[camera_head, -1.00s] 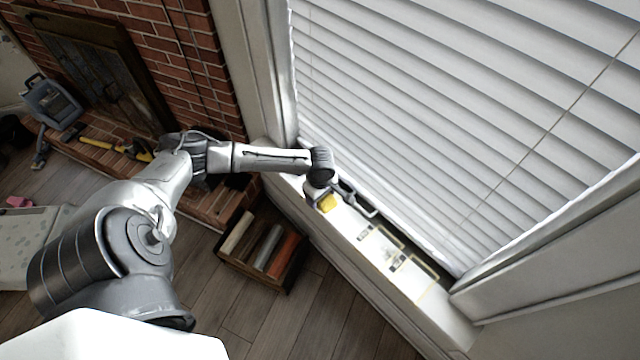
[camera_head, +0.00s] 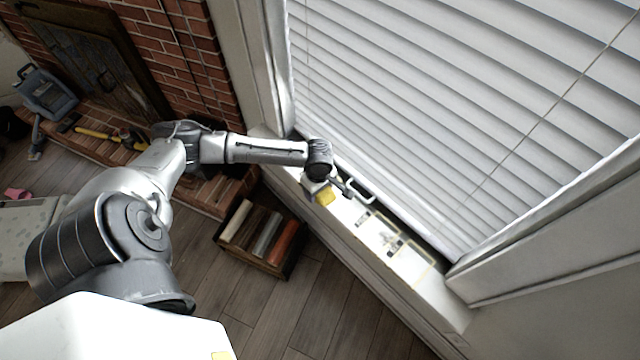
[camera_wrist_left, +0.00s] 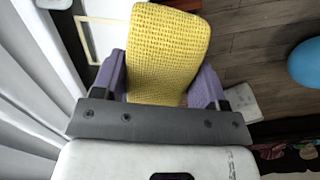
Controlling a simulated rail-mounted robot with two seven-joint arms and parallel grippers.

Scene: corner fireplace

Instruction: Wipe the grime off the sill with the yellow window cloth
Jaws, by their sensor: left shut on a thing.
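My left gripper (camera_head: 322,188) is at the far end of the window sill (camera_head: 448,308), under the wrist. It is shut on the yellow cloth (camera_head: 325,197). In the left wrist view the textured cloth (camera_wrist_left: 168,50) sticks out between the two purple fingers of the gripper (camera_wrist_left: 160,78). Dark grime marks (camera_head: 391,246) lie on the pale sill, near thin yellowish outlined rectangles, to the right of the cloth. I cannot tell whether the cloth touches the sill. My right gripper is not in view.
White blinds (camera_head: 450,110) hang along the sill's back side. A pale handle-like loop (camera_head: 360,190) stands beside the gripper. A wooden crate (camera_head: 283,271) with coloured rolls sits on the floor below. The brick fireplace (camera_head: 185,60) is at the left. Floor in front is partly clear.

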